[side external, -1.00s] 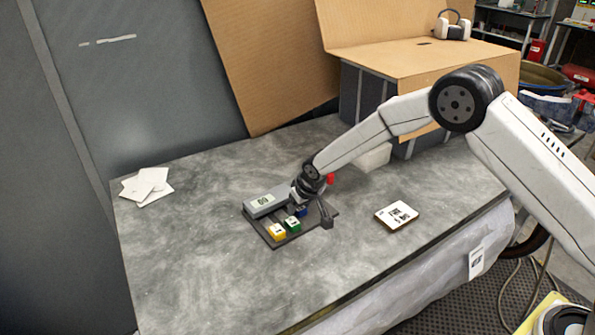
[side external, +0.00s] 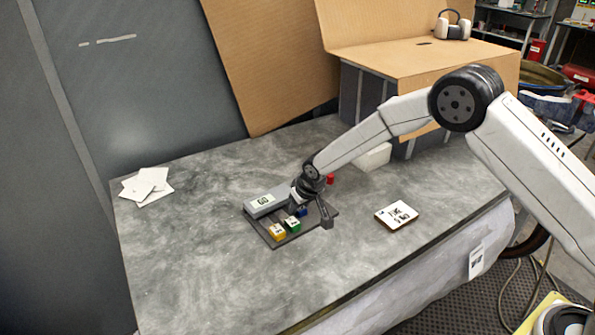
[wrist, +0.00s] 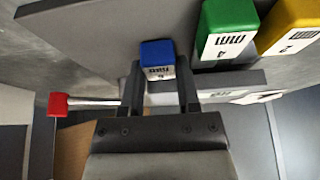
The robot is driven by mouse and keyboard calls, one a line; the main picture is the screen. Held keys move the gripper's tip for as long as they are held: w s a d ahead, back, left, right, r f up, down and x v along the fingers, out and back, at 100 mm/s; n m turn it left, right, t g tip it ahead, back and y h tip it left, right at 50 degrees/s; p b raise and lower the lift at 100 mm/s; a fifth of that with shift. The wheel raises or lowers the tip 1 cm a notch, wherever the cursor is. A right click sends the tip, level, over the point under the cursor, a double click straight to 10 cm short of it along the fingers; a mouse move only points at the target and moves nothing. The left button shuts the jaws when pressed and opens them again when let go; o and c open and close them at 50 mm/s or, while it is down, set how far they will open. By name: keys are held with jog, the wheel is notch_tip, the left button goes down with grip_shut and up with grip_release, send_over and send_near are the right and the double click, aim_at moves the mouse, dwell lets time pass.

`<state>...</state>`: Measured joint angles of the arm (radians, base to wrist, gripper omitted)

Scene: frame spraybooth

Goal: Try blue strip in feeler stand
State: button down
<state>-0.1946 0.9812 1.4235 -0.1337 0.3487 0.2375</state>
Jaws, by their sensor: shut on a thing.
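The feeler stand (side external: 283,238) is a dark flat base with a grey block (side external: 266,203) at its back, whose pale display seems to read "GO". The blue strip (side external: 301,211) shows as a small blue-topped piece beside the green one. In the wrist view the blue strip's head (wrist: 157,52), with a pale label, sits between the fingers. My gripper (wrist: 159,85) is shut on it, low over the stand; it also shows in the side view (side external: 298,201). The blue strip's lower part is hidden, so I cannot tell how it sits in the stand.
A green piece (side external: 292,224) and a yellow piece (side external: 277,231) stand beside the blue one. A small dark post (side external: 326,216) rises at the stand's right end. A red-ended part (side external: 330,179) shows behind my gripper. A lettered card (side external: 396,214) lies right; the front left tabletop is clear.

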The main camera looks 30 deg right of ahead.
aim_at(305, 219)
jog(key=shift+s, duration=0.1)
dwell(0.8)
jog(key=shift+s+d, duration=0.15)
jog(key=shift+s, duration=1.65)
jog(key=c, duration=0.6)
grip_release()
jog(key=shift+r, duration=0.15)
jog(key=v, duration=0.7)
jog(key=shift+r, duration=0.25)
jog(key=shift+s, duration=0.2)
